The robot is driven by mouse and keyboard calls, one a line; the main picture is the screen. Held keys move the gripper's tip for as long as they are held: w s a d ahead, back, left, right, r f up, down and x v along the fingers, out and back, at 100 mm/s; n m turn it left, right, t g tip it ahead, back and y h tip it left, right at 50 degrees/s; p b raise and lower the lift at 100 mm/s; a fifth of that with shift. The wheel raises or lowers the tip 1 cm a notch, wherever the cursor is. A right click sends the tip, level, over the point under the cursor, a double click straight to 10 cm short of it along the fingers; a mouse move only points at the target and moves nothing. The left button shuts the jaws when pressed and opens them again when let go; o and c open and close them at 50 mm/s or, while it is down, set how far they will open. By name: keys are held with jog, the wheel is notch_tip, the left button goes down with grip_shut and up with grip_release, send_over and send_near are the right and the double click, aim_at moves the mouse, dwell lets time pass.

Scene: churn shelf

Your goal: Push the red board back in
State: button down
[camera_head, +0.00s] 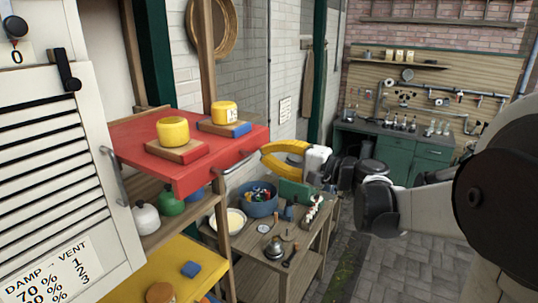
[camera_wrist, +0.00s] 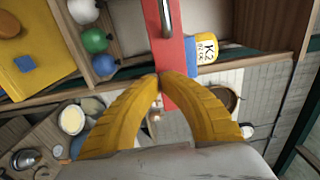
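The red board (camera_head: 135,137) sticks out of the wooden shelf frame, with a metal bar handle (camera_head: 241,161) on its front face. It also shows in the wrist view (camera_wrist: 173,52), running up to the handle at the top. Two yellow pots stand on it: one (camera_head: 173,131) on a red-edged block, the other (camera_head: 224,112) on a blue-edged block. A labelled yellow pot (camera_wrist: 202,50) shows in the wrist view. My gripper (camera_head: 265,151) has its yellow fingertips together, empty, close to the board's front right end. I cannot tell whether they touch it.
A white louvred door (camera_head: 45,150) stands at the left. A lower shelf holds white and green pots (camera_head: 170,201); below is a yellow board (camera_head: 170,268). A workbench (camera_head: 275,265) with a blue tub (camera_head: 258,206) stands below my gripper. Open floor lies at the right.

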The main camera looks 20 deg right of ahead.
jog(key=shift+x, duration=0.95)
jog(key=shift+w, duration=0.1)
jog(key=b+x, duration=0.3)
jog(key=x, duration=1.7)
jog(key=shift+b, duration=0.3)
